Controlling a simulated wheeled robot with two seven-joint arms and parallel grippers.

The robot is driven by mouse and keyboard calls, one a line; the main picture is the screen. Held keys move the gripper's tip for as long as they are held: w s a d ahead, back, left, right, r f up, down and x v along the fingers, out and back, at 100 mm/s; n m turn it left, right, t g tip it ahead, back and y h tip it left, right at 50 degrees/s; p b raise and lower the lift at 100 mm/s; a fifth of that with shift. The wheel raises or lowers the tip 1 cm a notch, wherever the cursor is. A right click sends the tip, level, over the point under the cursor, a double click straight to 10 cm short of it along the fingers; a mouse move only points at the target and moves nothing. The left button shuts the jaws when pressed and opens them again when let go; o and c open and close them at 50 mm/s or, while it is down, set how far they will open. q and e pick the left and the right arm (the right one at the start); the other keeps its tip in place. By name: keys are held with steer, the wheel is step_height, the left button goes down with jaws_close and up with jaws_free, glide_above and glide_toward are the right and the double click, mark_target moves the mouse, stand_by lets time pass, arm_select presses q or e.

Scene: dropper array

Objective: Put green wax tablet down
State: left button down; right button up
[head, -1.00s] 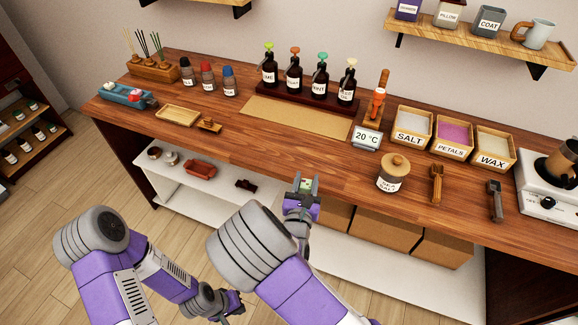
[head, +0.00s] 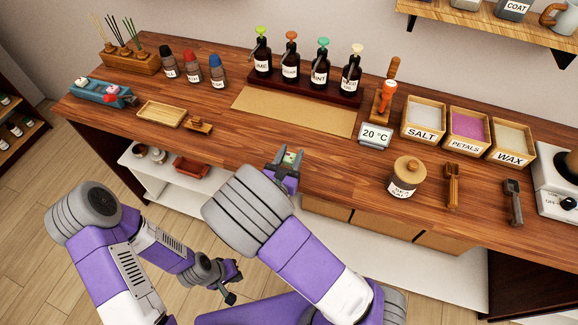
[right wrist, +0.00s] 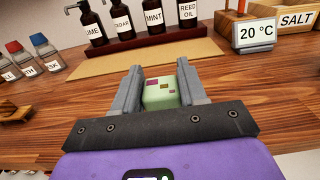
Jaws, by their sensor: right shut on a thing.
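The green wax tablet (right wrist: 160,97), pale green with small dark red and yellowish patches, is between the fingers of my right gripper (right wrist: 159,75). In the head view my right gripper (head: 285,156) is shut on the tablet at the front part of the wooden counter (head: 330,178). The tablet (head: 289,159) shows only as a small green patch there. I cannot tell whether it touches the counter. My left gripper (head: 232,283) hangs low in front of the counter, away from the tablet; its finger opening is unclear.
A tan mat (head: 290,112) lies bare behind my right gripper, before a dark rack of pump bottles (head: 305,91). A temperature display (head: 375,135) and a lidded jar (head: 405,178) stand to the right. A wooden tray (head: 161,113) lies left. Counter around the gripper is clear.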

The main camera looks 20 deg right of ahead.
steer(key=shift+s+f, duration=0.1)
steer(key=shift+f, duration=0.65)
steer(key=shift+f+b, duration=0.7)
steer(key=shift+f, duration=1.35)
steer(key=shift+f, duration=0.2)
steer(key=o, duration=1)
